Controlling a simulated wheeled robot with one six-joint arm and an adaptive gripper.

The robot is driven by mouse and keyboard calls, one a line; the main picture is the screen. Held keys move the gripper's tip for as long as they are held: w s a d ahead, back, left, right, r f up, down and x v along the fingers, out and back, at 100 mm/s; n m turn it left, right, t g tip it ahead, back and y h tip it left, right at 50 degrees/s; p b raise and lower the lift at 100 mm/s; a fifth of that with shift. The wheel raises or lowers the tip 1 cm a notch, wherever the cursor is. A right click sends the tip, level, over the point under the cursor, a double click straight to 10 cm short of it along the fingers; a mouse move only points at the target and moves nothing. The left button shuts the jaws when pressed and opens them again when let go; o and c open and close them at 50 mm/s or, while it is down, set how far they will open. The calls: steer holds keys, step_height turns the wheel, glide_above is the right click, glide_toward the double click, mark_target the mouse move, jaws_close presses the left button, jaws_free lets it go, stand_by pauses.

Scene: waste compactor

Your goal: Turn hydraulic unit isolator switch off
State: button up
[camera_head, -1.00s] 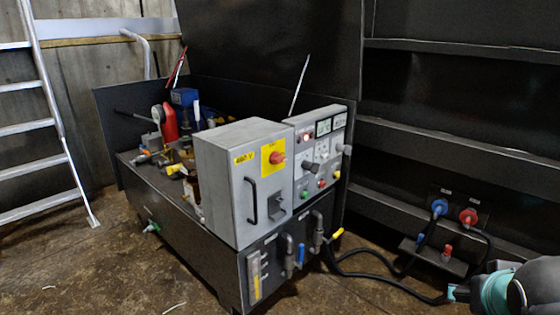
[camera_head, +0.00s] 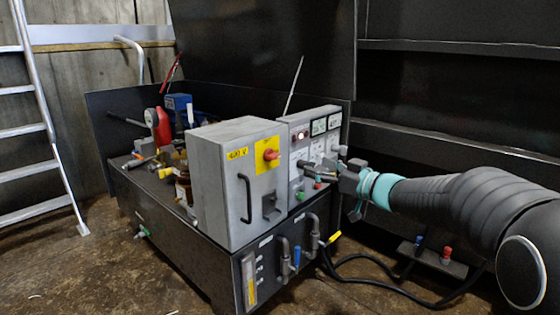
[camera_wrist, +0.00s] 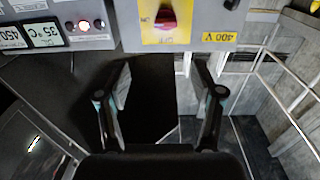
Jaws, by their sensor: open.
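The isolator switch is a red rotary knob (camera_head: 270,154) on a yellow plate (camera_head: 262,167). The plate is on the front of a grey cabinet (camera_head: 221,196) marked 400 V. The knob lies beyond the fingertips.
The control panel (camera_head: 299,164) beside the cabinet has displays, buttons and a lit lamp. A handle (camera_head: 245,198) is on the cabinet front. Pipes and valves (camera_head: 297,254) are below, with black cables (camera_head: 380,288) on the floor. A ladder (camera_head: 38,110) stands left.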

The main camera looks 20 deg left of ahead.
mark_target(277, 156)
steer(key=shift+g, duration=0.3)
steer(key=x, duration=1.4)
steer(key=shift+s+a, duration=0.2)
steer(key=c, duration=1.1)
